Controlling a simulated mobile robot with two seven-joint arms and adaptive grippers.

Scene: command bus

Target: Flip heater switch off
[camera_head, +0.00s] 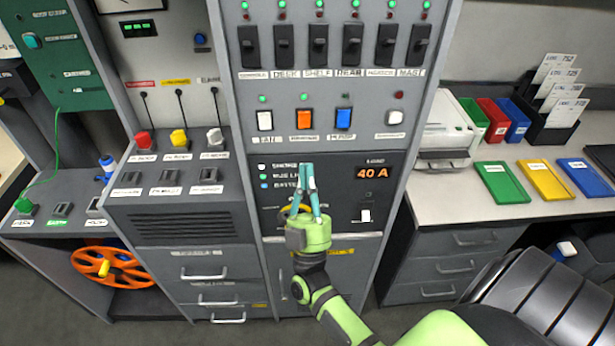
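A row of coloured rocker switches sits on the middle panel: a white one (265,121) labelled FAN, an orange one (304,119), a blue one (344,118) that seems labelled PUMP, and a white one (395,117) at the right. The label under the orange switch is too blurred to read, so I cannot be sure which is the heater switch. My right gripper (307,168) has teal fingers pointing up, their tips together and empty. It is in front of the panel, below the orange switch in the picture. My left gripper is not in view.
Several black breaker levers (319,45) stand above the rockers. An orange 40 A display (373,173) is right of my gripper. A grey console with coloured levers (180,138) is at left. The right counter (450,205) holds coloured trays and a printer (447,130).

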